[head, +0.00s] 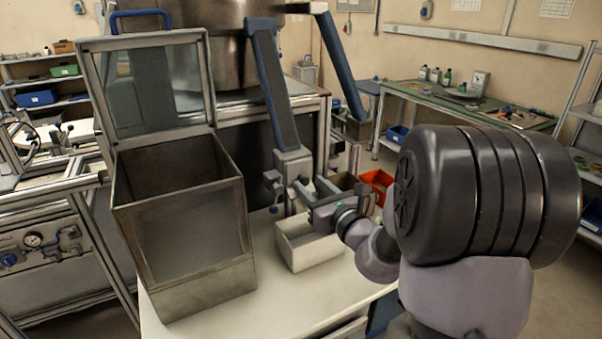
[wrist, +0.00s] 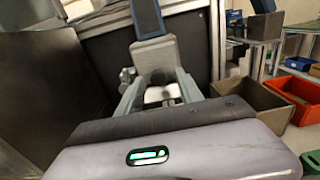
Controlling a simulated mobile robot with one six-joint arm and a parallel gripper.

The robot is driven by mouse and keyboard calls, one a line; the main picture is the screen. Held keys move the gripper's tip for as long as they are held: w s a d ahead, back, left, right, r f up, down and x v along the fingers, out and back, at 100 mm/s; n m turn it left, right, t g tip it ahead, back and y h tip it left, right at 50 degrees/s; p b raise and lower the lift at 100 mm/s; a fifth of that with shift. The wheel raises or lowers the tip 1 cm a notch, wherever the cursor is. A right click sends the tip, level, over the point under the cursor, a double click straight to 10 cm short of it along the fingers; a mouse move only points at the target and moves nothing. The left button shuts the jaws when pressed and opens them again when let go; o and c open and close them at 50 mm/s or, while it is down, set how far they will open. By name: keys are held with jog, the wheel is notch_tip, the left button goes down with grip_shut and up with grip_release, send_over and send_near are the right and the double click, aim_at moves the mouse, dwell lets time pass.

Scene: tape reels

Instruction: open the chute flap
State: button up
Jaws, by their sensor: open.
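A sloped chute (head: 270,85) with blue sides comes down from the large metal drum. A grey end piece (head: 292,160), which looks like its flap, closes off the lower end; it also shows in the wrist view (wrist: 155,54). I cannot tell that it stands open at all. My gripper (head: 313,189) is just below and in front of this end piece. In the wrist view my gripper (wrist: 158,82) has its two fingers apart, one on each side of the lower part of the end piece. Whether they touch it is unclear.
An open pale bin (head: 312,252) stands on the white table below the chute end. A tall metal hopper (head: 195,235) with a raised glazed lid (head: 150,88) stands left. A brown bin (wrist: 252,98) and an orange bin (wrist: 295,92) lie right of the fingers.

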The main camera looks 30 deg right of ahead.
jog(key=shift+w, duration=0.45)
jog(key=shift+s+a+r, duration=0.1)
jog(key=shift+s, duration=0.05)
jog(key=shift+c, duration=0.2)
grip_shut()
dwell(0.9)
